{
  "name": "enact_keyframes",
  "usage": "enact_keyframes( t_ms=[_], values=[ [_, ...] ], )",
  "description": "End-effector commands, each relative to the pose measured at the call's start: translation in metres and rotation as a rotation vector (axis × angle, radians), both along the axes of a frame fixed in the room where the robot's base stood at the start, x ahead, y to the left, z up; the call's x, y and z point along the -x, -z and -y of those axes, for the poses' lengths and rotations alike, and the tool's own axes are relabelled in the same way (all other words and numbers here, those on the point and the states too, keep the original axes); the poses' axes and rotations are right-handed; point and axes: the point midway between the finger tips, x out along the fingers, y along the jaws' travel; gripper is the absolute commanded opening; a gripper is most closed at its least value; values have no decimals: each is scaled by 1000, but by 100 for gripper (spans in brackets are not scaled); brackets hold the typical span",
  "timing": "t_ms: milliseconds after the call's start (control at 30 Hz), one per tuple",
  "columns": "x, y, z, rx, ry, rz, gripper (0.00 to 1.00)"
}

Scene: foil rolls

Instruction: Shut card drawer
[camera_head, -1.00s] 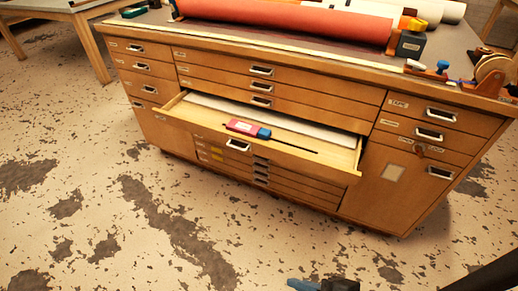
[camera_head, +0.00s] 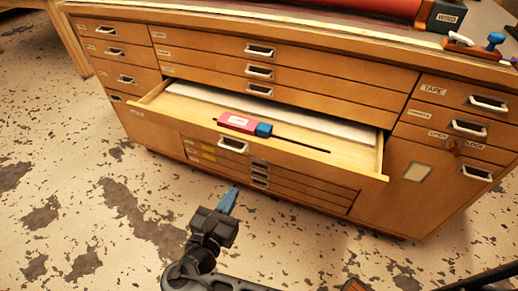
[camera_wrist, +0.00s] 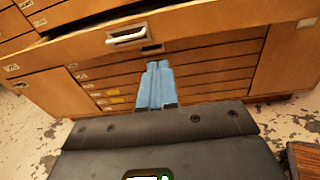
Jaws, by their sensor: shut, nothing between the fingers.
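The wide card drawer (camera_head: 310,157) stands pulled out from the wooden cabinet in the head view. White sheets and a red and blue packet (camera_head: 243,124) lie in it. Its front has a metal handle (camera_head: 232,145), which also shows near the top of the wrist view (camera_wrist: 126,34). My gripper (camera_head: 228,199) has blue fingers, held together and empty. It is in front of the drawer and appears lower than its front, apart from it. In the wrist view my fingertips (camera_wrist: 157,66) point toward the cabinet, below the handle in the picture.
The wooden cabinet (camera_head: 300,72) has several other drawers, all closed. A red roll (camera_head: 340,5) and a black block (camera_head: 446,16) lie on its top. A table leg (camera_head: 66,35) stands at the upper left. The speckled floor (camera_head: 60,180) in front is clear.

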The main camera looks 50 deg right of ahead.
Motion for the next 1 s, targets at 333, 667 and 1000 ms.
enact_keyframes(
  t_ms=[333,667,1000],
  values=[
    [-14,-16,7,82,50,-12,0],
    [-35,-15,66,80,49,-12,0],
    [-53,-15,114,78,46,-11,0]
  ],
)
